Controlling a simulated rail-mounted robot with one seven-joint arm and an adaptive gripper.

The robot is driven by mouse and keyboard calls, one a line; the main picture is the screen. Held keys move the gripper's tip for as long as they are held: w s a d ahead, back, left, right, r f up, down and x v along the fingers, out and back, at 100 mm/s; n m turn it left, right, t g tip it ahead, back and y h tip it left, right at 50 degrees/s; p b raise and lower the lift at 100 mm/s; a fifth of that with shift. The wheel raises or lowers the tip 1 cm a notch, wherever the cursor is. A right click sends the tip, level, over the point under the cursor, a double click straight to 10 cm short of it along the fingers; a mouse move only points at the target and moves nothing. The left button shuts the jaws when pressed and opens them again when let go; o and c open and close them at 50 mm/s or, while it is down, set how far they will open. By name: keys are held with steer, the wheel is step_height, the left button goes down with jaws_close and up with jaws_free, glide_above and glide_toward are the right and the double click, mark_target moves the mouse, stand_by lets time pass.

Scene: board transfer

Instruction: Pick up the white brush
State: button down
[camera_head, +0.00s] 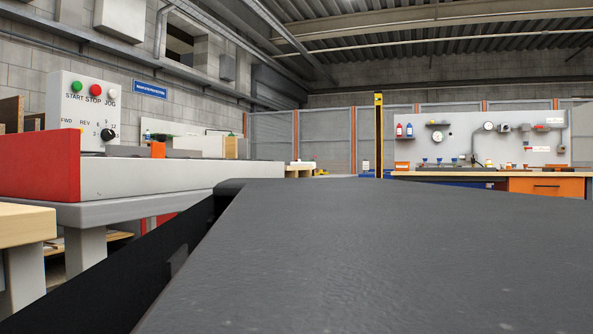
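I cannot make out a white brush in the head view. My gripper is not in view either. A far workbench (556,187) at the right holds several small items, too small to tell apart.
A large dark grey surface fills the foreground. A red and white machine (150,180) with a control panel (88,108) stands at the left, beside a wooden table (25,225). A tool board (465,138) stands behind the workbench. A black and yellow post (379,135) is upright near the middle.

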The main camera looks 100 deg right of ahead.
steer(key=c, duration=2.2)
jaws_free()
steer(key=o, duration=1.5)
